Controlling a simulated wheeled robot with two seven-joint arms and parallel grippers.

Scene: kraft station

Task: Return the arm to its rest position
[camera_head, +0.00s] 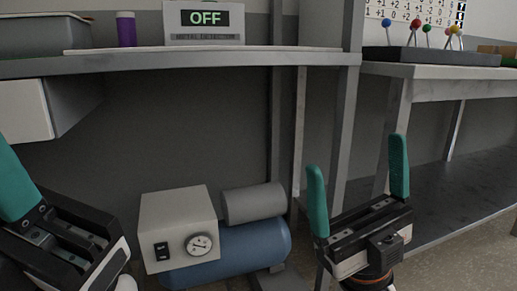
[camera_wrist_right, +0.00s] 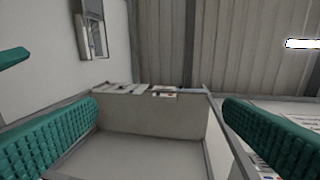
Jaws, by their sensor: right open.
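My right gripper (camera_head: 358,185) is at the lower right of the head view, fingers pointing up. Its two teal fingers stand wide apart with nothing between them. In the right wrist view the ribbed teal fingers (camera_wrist_right: 160,135) are also apart, with only the workstation behind them. My left gripper shows at the lower left of the head view. One teal finger (camera_head: 14,185) and part of its body are in frame; the rest is cut off, so I cannot tell how far its jaws are apart.
A workbench (camera_head: 200,62) carries a grey bin (camera_head: 45,38), a purple container (camera_head: 126,30) and an OFF display box (camera_head: 204,22). A compressor with a gauge (camera_head: 180,228) stands below. A side table (camera_head: 440,72) at right holds a dark block with coloured knobs (camera_head: 430,56).

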